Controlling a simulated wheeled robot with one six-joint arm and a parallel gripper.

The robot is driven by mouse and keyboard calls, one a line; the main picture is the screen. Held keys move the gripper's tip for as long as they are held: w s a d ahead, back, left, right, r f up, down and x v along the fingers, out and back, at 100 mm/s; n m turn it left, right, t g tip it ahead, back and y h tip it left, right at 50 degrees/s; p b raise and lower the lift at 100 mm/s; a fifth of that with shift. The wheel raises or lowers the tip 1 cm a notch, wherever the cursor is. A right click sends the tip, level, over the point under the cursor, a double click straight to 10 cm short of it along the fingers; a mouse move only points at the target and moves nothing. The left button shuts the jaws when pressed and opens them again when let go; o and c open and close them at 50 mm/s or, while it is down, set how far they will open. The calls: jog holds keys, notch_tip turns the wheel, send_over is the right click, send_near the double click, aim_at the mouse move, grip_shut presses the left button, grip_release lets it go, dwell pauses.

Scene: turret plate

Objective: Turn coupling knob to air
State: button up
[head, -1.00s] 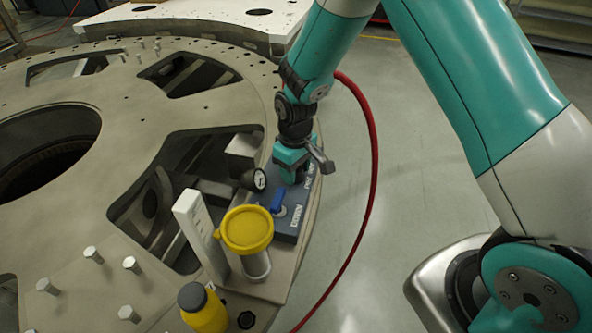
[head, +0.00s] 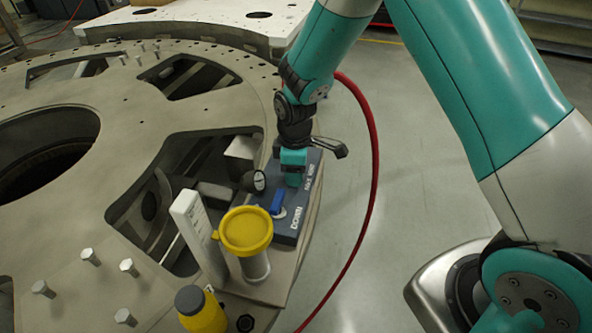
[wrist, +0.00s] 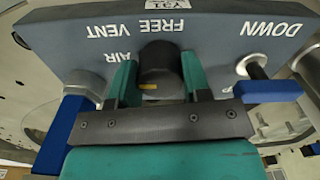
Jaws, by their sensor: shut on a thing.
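The coupling knob (wrist: 160,62) is dark and round, with a small yellow mark on its edge toward the camera. It stands on a grey-blue control block (head: 312,190) lettered DOWN, FREE, VENT and AIR. AIR is printed just left of the knob in the wrist view, where the lettering is upside down. My gripper (wrist: 160,82) is shut on the knob, one teal finger on each side. In the head view my gripper (head: 294,181) points down onto the far part of the block and hides the knob.
A blue lever (head: 277,202) and a gauge (head: 255,181) sit beside my gripper. A yellow-capped cylinder (head: 245,231), a white upright plate (head: 197,232) and a yellow bottle (head: 201,312) stand nearer. A red hose (head: 374,150) curves over the floor at right.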

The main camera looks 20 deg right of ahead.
jog(key=shift+s, duration=0.1)
dwell(0.3)
jog(key=o, duration=0.9)
notch_tip(320, 180, up, 17)
jog(key=shift+r+b, duration=0.2)
jog(key=shift+b, duration=0.9)
